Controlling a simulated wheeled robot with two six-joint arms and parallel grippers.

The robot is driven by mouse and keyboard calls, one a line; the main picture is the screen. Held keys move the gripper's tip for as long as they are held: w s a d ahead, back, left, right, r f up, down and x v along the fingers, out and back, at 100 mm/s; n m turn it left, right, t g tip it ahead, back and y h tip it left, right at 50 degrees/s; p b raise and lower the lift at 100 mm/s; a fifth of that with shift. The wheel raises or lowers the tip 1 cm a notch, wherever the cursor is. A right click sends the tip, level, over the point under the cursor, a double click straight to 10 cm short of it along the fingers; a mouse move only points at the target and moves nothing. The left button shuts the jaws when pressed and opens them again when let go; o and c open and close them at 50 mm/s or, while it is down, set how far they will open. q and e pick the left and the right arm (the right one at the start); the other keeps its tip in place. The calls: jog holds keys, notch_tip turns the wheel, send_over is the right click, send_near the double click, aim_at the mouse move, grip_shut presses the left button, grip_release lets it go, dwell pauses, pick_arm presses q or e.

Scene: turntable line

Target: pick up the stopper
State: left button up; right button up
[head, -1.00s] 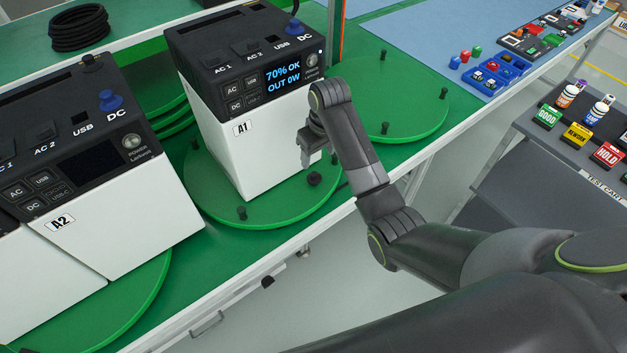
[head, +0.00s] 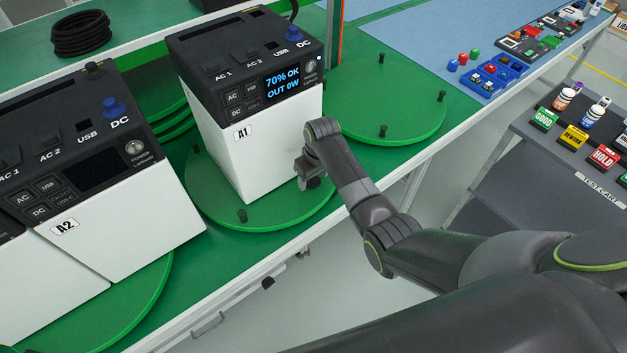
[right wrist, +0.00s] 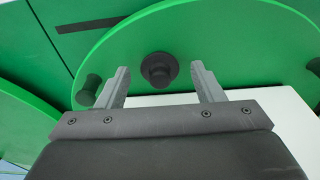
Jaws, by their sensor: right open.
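The stopper (right wrist: 158,68) is a small black round piece with a wide flange, lying on the green turntable (right wrist: 230,45) near its rim. In the right wrist view it shows between and beyond my two fingertips, apart from both. My right gripper (head: 308,178) is open and empty, low over the front right part of the turntable (head: 215,212) beside power station A1. In the head view my gripper mostly or wholly hides the stopper. My left gripper is not in view.
The white power station A1 (head: 262,150) stands on the same turntable, close left of my right gripper. Short black pegs (head: 242,215) rise from the turntable. Power station A2 (head: 120,230) is at left. An empty turntable (head: 400,95) lies behind right.

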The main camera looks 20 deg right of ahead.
aim_at(317, 184)
jog(key=c, duration=1)
jog(key=shift+s+r, duration=0.1)
jog(key=shift+r, duration=0.1)
jog(key=shift+r+b, duration=0.15)
jog(key=shift+b, duration=0.15)
jog(key=r, duration=0.4)
jog(key=s+r+b, duration=0.1)
jog(key=r, duration=0.1)
jog(key=shift+d+r, duration=0.1)
jog(key=shift+d, duration=0.1)
jog(key=s+d, duration=0.2)
jog(key=s, duration=0.4)
jog(key=s+d, duration=0.2)
jog(key=s, duration=0.3)
jog(key=s+d, duration=0.2)
jog(key=s, duration=0.4)
jog(key=shift+s+d+r+p, duration=0.1)
jog(key=shift+s+d+p, duration=0.05)
jog(key=shift+s+p, duration=0.15)
